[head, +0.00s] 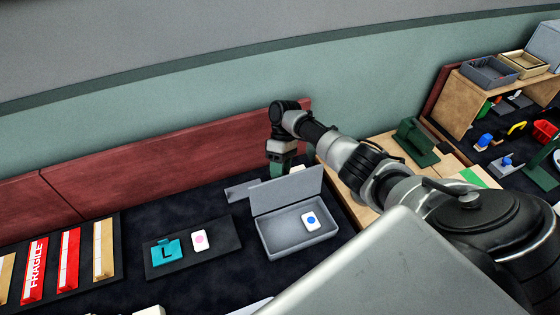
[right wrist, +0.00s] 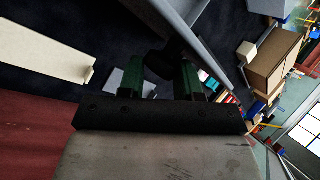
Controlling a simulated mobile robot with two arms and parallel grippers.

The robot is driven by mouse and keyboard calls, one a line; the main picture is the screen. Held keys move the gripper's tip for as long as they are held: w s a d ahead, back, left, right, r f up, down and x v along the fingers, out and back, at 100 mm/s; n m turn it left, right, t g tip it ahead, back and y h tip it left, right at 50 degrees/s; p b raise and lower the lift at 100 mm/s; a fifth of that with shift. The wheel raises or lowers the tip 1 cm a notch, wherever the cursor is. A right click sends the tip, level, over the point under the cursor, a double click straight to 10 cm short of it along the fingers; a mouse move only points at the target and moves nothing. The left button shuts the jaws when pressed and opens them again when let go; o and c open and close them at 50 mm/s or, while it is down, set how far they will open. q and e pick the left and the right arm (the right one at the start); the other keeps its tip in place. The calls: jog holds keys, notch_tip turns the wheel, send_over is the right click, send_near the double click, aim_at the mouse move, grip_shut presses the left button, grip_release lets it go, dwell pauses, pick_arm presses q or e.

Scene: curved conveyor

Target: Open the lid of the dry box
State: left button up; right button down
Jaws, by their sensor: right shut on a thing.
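The grey dry box (head: 298,242) stands on the dark table in the middle of the head view. Its lid (head: 287,192) is raised, standing up along the back edge, so the inside shows. A white piece with a blue dot (head: 310,221) lies inside. My right gripper (head: 280,168) is behind the lid's top edge, pointing down. In the right wrist view its green fingers (right wrist: 160,76) are around a dark part beside the grey lid (right wrist: 193,28); the exact contact is partly hidden. My left gripper is not in view.
A black mat (head: 222,239) with a teal L piece (head: 166,252) and a pink-dotted white piece (head: 200,240) lies left of the box. A tray of strips (head: 70,262) is farther left. A red panel (head: 150,160) runs behind. Wooden shelves (head: 470,102) stand right.

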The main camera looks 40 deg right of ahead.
jog(key=c, duration=1)
grip_release()
jog(key=shift+s+d+f, duration=0.25)
jog(key=shift+s+f, duration=0.15)
jog(key=shift+f, duration=0.1)
jog(key=shift+o, duration=1.2)
jog(key=shift+d, duration=0.15)
jog(key=shift+r, duration=0.15)
jog(key=shift+w, duration=0.15)
jog(key=b+v, duration=0.1)
jog(key=v, duration=0.9)
jog(key=shift+w+r+b, duration=0.2)
jog(key=shift+r+b, duration=0.1)
jog(key=shift+b, duration=0.1)
jog(key=shift+s+d+f, duration=0.1)
